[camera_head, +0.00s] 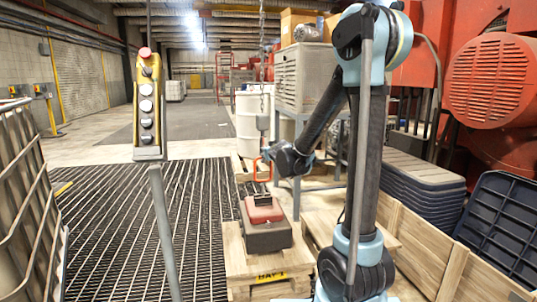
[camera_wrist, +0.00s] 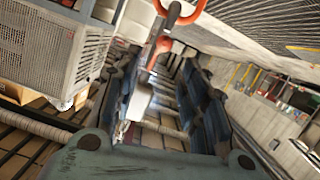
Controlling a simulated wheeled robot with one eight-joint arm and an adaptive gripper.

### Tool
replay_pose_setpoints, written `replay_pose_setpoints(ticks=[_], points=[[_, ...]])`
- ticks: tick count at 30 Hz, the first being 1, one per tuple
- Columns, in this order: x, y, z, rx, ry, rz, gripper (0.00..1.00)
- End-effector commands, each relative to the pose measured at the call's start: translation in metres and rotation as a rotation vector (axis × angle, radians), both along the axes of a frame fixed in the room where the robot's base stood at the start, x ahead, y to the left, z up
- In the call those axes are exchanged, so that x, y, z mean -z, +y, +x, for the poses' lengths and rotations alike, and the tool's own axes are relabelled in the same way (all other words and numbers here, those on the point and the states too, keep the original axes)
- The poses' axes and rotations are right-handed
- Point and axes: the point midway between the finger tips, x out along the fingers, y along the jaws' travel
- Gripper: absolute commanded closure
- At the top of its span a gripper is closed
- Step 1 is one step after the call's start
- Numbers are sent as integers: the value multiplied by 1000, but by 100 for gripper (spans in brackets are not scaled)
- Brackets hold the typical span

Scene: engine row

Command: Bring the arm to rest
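My arm reaches down and left in the head view, with my gripper (camera_head: 279,158) beside a red hook (camera_head: 262,170) that hangs on a chain (camera_head: 262,60) from above. In the wrist view the dark blue fingers of my gripper (camera_wrist: 163,75) stand apart. An orange ring (camera_wrist: 184,10) shows past the fingertips, and a red and whitish piece shows in the gap between the fingers. I cannot tell whether the fingers touch it. Below the hook, a red and grey engine-like block (camera_head: 266,228) sits on a wooden pallet (camera_head: 235,265).
A yellow pendant (camera_head: 147,100) with several buttons stands on a post at the left. A wire cage (camera_head: 25,200) is at the left edge. A grey crate (camera_head: 303,75) on a bench, a white drum (camera_head: 252,120) and dark stacked trays (camera_head: 425,190) are near. The grating aisle (camera_head: 120,240) is clear.

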Motion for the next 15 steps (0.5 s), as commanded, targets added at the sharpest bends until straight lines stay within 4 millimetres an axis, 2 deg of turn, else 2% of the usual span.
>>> replay_pose_setpoints(ticks=[6,15], points=[[-2,-2,-8,0,0,0,61],[-2,-2,-9,1,1,0,61]])
